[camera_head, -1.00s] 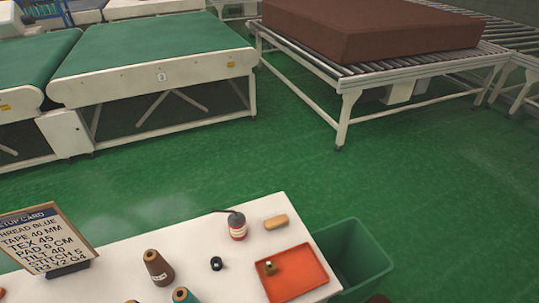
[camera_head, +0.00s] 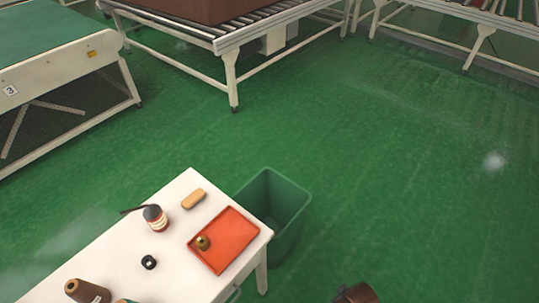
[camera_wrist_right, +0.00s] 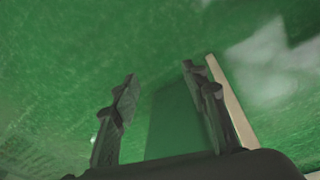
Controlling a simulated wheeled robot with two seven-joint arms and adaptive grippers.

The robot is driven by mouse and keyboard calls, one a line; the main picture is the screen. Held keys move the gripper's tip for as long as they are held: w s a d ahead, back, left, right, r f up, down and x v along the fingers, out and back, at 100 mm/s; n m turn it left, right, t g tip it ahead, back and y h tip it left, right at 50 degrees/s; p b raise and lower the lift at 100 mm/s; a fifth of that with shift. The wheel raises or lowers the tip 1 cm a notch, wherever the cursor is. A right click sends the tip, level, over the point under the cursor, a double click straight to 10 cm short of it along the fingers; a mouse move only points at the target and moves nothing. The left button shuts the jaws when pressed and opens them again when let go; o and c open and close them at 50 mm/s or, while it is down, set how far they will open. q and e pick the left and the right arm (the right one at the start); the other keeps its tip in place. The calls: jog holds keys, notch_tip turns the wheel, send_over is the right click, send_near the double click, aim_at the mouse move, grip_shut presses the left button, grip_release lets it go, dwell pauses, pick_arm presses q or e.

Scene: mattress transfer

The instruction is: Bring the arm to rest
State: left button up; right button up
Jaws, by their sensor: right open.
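My right gripper (camera_wrist_right: 160,88) shows in the right wrist view with its two dark fingers apart and nothing between them. Behind the fingers lie the green floor and a darker green flat surface (camera_wrist_right: 172,122), which may be the bin's side. A pale strip (camera_wrist_right: 230,105) runs beside the right finger. In the head view, a dark brownish piece (camera_head: 356,293) shows at the bottom edge, too cut off to identify. My left gripper is in neither current view.
A roller conveyor (camera_head: 235,38) is behind; floor at right is clear.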

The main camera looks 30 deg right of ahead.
jog(key=s+a+f+p, duration=0.1)
jog(key=s+f+p, duration=0.15)
jog(key=f, duration=0.85)
jog(key=s+f+p, duration=0.2)
jog(key=f+p, duration=0.1)
jog(key=f, duration=0.7)
pick_arm(q)
notch_tip(320, 180, up, 9)
jog(key=w+p, duration=0.1)
jog(key=p, duration=0.3)
jog(key=shift+w+a+r+t+p, duration=0.15)
jog(key=shift+w+a+t+p, duration=0.05)
jog(key=shift+t+p, duration=0.2)
pick_arm(e)
jog(key=s+f, duration=0.5)
jog(key=s, duration=0.4)
jog(key=s+f+n+g, duration=0.1)
jog(key=s+f, duration=0.4)
jog(key=s, duration=0.4)
jog(key=shift+f+g+y, duration=0.3)
jog(key=shift+f, duration=0.05)
pick_arm(q)
jog(key=shift+c, duration=0.4)
pick_arm(e)
jog(key=shift+c, duration=0.5)
